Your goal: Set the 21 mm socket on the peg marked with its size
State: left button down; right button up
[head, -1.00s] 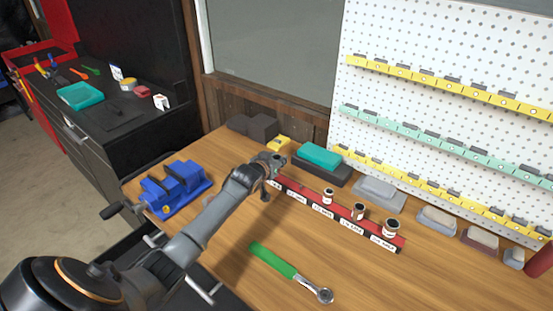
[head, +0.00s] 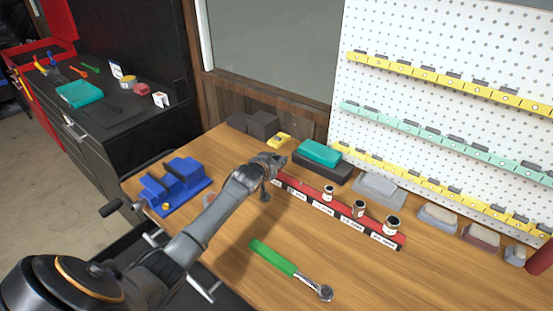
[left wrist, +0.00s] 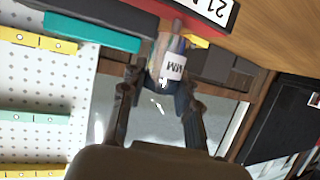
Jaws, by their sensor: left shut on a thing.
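My left gripper (head: 274,172) is at the left end of the red socket rail (head: 335,211), over the workbench. In the left wrist view my left gripper (left wrist: 160,88) is shut on a socket (left wrist: 172,64) with a white label that reads "MM"; its number is not readable. A rail label starting with "21" (left wrist: 214,8) shows just beyond the socket. I cannot tell whether the socket touches a peg. Three other sockets (head: 328,192), (head: 359,209), (head: 392,225) stand on the rail to the right. My right gripper is not in view.
A green-handled ratchet (head: 273,258) lies in front of the rail. A blue vise (head: 178,187) is at the bench's left. A teal-topped block (head: 320,154) and grey blocks (head: 378,190) stand behind the rail, before the pegboard (head: 440,130).

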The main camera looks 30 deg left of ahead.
pick_arm(q)
jog(key=shift+f+b, duration=0.45)
jog(key=shift+f, duration=0.3)
jog(key=c, duration=0.9)
grip_release()
jog(key=v, duration=1.2)
